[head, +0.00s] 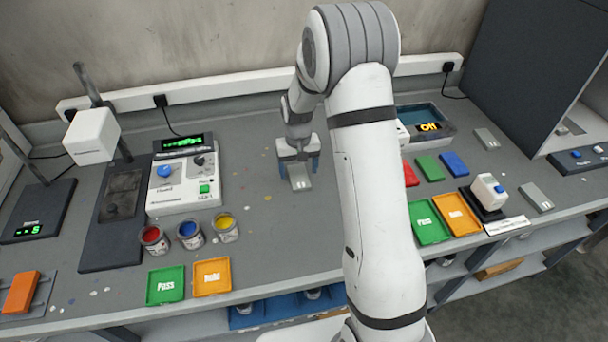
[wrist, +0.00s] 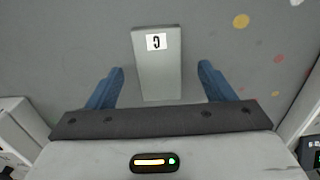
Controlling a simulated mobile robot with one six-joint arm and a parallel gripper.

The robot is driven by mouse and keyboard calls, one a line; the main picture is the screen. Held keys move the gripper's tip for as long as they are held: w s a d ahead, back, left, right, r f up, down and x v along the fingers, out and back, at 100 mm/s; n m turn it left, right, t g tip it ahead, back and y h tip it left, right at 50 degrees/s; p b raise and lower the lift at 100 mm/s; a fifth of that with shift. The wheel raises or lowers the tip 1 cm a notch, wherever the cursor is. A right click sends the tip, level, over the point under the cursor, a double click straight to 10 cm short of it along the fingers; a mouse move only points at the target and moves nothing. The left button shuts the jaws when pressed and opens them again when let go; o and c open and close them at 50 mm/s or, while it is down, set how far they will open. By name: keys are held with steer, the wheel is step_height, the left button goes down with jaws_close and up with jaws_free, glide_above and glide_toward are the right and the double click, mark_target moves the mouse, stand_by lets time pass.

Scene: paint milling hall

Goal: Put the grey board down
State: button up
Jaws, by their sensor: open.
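The grey board (head: 300,181) lies on the grey bench top, right of the white control box. It has a small white label with a dark mark. In the wrist view the grey board (wrist: 157,75) lies between and ahead of the blue fingertips, with a gap on each side. My gripper (head: 299,168) is low over the near bench surface, around the board's rear part. In the wrist view my gripper (wrist: 161,80) is open, and neither finger touches the board.
A white control box (head: 186,183) and paint cans (head: 189,235) stand to the left. Green Pass (head: 165,285) and orange (head: 212,277) trays lie at the front edge. Coloured boards (head: 430,168) and more trays lie right of my arm. Bench around the board is clear.

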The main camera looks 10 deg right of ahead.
mark_target(299, 178)
steer(key=shift+f, duration=1.45)
steer(key=c, duration=1.1)
steer(key=shift+r, duration=0.1)
steer(key=shift+c, duration=0.2)
